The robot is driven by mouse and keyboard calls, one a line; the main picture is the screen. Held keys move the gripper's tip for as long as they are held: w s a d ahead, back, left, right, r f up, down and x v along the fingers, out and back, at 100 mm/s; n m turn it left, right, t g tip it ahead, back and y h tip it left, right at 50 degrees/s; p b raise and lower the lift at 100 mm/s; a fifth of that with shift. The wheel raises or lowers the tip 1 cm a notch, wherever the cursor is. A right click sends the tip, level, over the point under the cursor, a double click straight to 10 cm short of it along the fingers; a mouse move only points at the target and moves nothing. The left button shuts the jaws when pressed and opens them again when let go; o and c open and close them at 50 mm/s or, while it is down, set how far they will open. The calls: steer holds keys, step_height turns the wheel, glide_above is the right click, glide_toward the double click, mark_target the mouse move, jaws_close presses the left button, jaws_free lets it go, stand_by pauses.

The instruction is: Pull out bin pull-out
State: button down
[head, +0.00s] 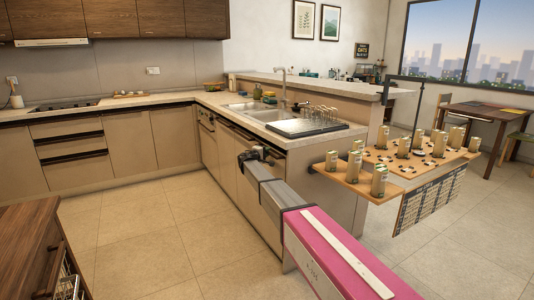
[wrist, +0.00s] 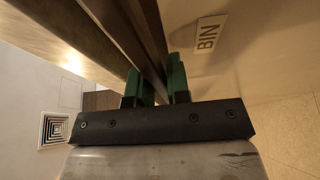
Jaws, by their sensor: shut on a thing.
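The bin pull-out front (wrist: 255,65) is a beige panel with a white "BIN" label (wrist: 208,33) in the wrist view. A long dark handle (wrist: 150,25) runs along its edge. My gripper (wrist: 156,82) has its green fingers on either side of this handle and is shut on it. In the head view my gripper (head: 258,155) is at the upper part of the cabinet fronts below the sink counter. My arm hides part of the fronts there. I cannot tell from these views whether the pull-out stands out from its neighbours.
The sink (head: 255,110) and a dark drying rack (head: 305,127) are on the counter above. A floating wooden board (head: 415,160) with several cans is to the right. A dark wood cabinet (head: 30,245) stands at front left. The tiled floor (head: 155,235) between is clear.

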steer(key=s+a, duration=1)
steer(key=a, duration=0.5)
steer(key=s+a, duration=1.1)
steer(key=a, duration=0.5)
steer(key=shift+s+a, duration=0.2)
steer(key=shift+a, duration=0.05)
steer(key=c, duration=1.1)
jaws_free()
steer(key=v, duration=1)
steer(key=shift+s+a+f, duration=0.1)
steer(key=shift+s+a, duration=0.15)
steer(key=shift+s, duration=0.05)
